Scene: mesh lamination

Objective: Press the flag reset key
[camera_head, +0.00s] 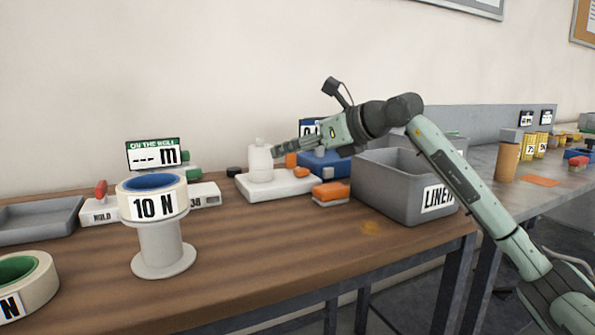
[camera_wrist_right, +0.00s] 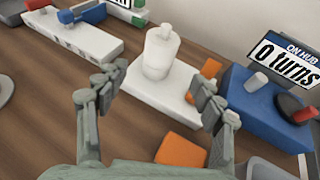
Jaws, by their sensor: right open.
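My right gripper (camera_head: 280,149) is open and empty, above the white base (camera_head: 250,187) in the head view. In the right wrist view its fingers (camera_wrist_right: 155,88) spread either side of a white bottle-shaped part (camera_wrist_right: 157,55) standing on that base. That part also shows in the head view (camera_head: 261,162). An orange piece (camera_wrist_right: 210,68) stands at the base's right side, partly behind a finger. A blue unit (camera_wrist_right: 262,115) carries a grey knob, a red-and-black part and a sign reading "0 turns". No key is legibly marked flag reset. My left gripper is out of view.
An orange-topped block (camera_head: 331,191) lies in front of the base, beside a grey LINEN bin (camera_head: 390,204). A "10 N" roll (camera_head: 152,203) on a white stand and a HOLD unit (camera_head: 100,212) are at the left. Bare wood (camera_head: 250,245) lies in front.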

